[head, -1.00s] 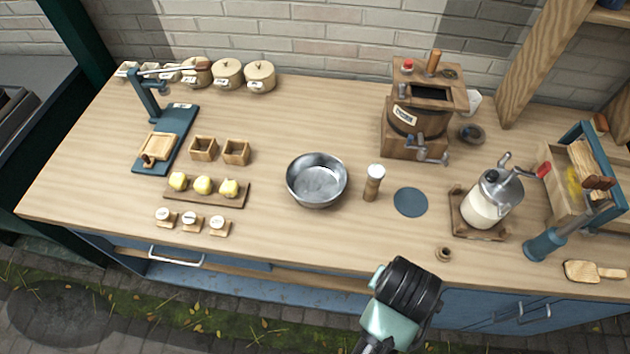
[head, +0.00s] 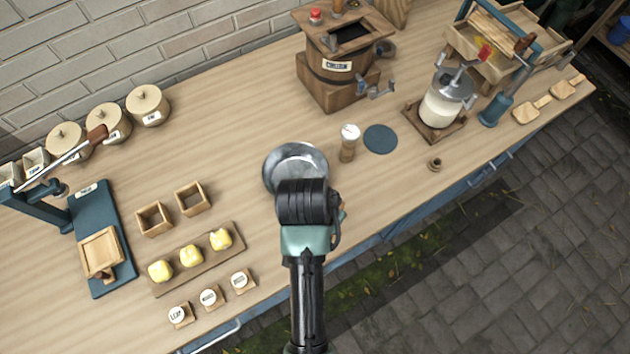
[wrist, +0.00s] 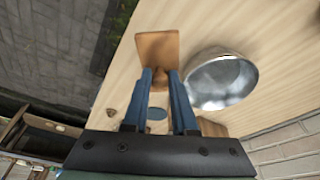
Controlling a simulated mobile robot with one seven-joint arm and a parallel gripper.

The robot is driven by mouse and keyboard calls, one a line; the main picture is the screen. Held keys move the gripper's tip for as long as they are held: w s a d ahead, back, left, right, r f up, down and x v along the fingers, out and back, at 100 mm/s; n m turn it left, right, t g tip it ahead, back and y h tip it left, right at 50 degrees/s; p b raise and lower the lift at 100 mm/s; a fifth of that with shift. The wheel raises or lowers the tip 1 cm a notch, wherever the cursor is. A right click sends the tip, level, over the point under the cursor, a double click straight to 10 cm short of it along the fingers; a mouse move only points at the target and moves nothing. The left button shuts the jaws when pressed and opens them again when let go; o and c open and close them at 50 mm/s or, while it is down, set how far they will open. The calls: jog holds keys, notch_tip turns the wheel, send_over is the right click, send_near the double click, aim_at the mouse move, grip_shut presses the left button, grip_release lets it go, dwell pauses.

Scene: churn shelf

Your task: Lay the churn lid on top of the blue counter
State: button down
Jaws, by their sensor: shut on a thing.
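My gripper (wrist: 160,88) is shut on the churn lid (wrist: 157,48), a brown wooden square plate with a stem between the two blue fingers. In the head view my wrist covers most of the lid and the fingers; a small wooden edge (head: 342,211) shows beside it. The blue counter, a flat round blue disc (head: 380,138), lies bare on the wooden worktop, right of the shaker and apart from my gripper. It also shows between the fingers in the wrist view (wrist: 157,114). The wooden churn (head: 338,72) stands behind with its top open.
A metal bowl (head: 290,165) stands just beyond my gripper. A shaker (head: 348,143) stands between bowl and disc. A glass jar with a crank (head: 440,105) and a small wooden ring (head: 435,164) are to the right. Butter pieces on a board (head: 192,256) lie left.

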jog(key=shift+s+a+r+m, duration=0.15)
jog(key=shift+a+m, duration=0.35)
jog(key=shift+m, duration=0.6)
jog(key=shift+a+r+m+g+h, duration=0.15)
jog(key=shift+m+g+h, duration=0.2)
jog(key=shift+m, duration=0.45)
jog(key=m, duration=0.3)
jog(key=shift+s+d+g+h+p, duration=0.25)
jog(key=shift+s+d+g+p, duration=0.05)
jog(key=shift+g+p, duration=0.05)
jog(key=shift+m, duration=0.4)
notch_tip(320, 180, down, 10)
jog(key=shift+r+p, duration=0.1)
jog(key=shift+p, duration=0.35)
jog(key=c, duration=0.7)
grip_release()
